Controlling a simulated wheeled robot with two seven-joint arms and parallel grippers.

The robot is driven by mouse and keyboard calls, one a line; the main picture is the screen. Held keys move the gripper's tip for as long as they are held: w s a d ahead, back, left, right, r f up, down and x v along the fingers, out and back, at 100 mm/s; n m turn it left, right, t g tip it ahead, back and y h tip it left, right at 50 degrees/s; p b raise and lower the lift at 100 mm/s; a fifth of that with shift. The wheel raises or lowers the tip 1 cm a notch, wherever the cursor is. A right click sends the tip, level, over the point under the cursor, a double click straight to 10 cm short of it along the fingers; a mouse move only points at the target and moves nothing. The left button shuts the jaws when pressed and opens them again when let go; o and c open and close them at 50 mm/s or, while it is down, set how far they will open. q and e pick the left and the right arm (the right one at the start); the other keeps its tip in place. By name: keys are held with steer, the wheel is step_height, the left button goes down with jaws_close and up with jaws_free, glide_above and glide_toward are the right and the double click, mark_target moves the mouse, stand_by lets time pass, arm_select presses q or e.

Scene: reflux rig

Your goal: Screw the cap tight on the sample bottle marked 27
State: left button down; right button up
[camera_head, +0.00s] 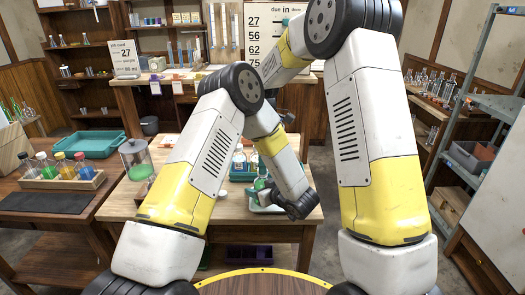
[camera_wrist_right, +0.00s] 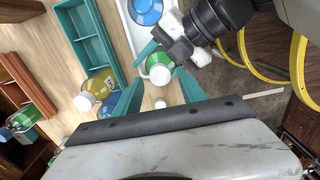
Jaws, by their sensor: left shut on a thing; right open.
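A green bottle (camera_wrist_right: 156,60) with a round white top (camera_wrist_right: 160,74) shows in the right wrist view; no number on it is readable. My left gripper (camera_wrist_right: 163,53) is shut on its side. In the head view the green bottle (camera_head: 261,184) shows beside my left gripper (camera_head: 272,197), low over the bench. My right gripper (camera_wrist_right: 160,98) is open, its teal fingers on either side of the view just short of the white top. In the head view my right gripper is hidden behind my left arm. I cannot tell whether the white top is tight.
A glass jar (camera_head: 137,160) stands at the bench's left. A card (camera_head: 125,58) reads 27.

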steer(key=shift+f, duration=1.1)
jaws_close()
steer(key=m, duration=1.8)
steer(key=shift+o, duration=0.4)
jaws_free()
